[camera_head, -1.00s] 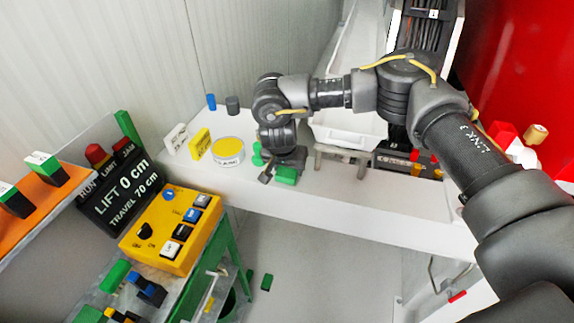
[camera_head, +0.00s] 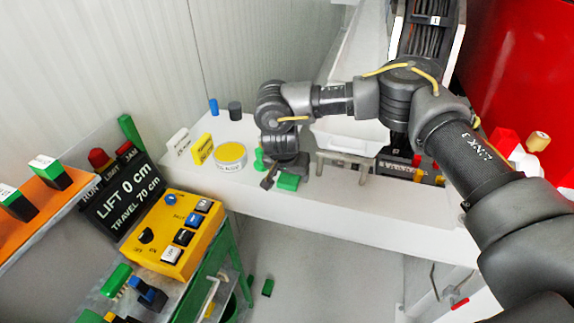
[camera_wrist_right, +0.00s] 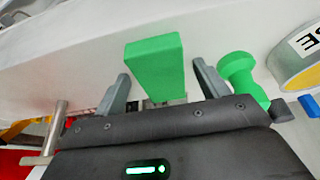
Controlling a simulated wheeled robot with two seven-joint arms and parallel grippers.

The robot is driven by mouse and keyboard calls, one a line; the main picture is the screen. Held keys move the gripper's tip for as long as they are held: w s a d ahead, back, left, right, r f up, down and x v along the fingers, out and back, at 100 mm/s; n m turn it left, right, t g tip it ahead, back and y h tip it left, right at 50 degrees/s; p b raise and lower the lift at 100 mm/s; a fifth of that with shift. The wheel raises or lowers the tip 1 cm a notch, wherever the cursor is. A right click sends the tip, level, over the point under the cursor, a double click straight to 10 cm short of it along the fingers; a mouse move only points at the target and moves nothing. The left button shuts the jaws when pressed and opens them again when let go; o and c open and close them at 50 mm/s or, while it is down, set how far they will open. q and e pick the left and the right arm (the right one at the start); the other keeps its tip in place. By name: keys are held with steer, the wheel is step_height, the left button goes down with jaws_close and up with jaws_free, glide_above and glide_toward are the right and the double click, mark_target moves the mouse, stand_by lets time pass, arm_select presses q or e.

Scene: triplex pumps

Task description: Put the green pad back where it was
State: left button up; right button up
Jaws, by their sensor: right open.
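The green pad (camera_head: 288,182), a small rectangular block, is on the white bench top near its front edge. In the right wrist view the green pad (camera_wrist_right: 155,66) stands between the two grey fingers of my right gripper (camera_wrist_right: 161,85). The fingers are apart, with a visible gap on each side of the pad. In the head view my right gripper (camera_head: 279,178) is low at the bench, just beside the pad and partly hidden by its own wrist. My left gripper is not in view.
A green knob-shaped piece (camera_head: 259,160) stands close to the gripper, also in the wrist view (camera_wrist_right: 238,72). A yellow round tin (camera_head: 230,157), yellow and white signs and two small cylinders are left. A yellow control box (camera_head: 178,236) stands lower left.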

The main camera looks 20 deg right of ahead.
steer(key=b+v, duration=0.2)
steer(key=v, duration=1)
steer(key=shift+f, duration=0.1)
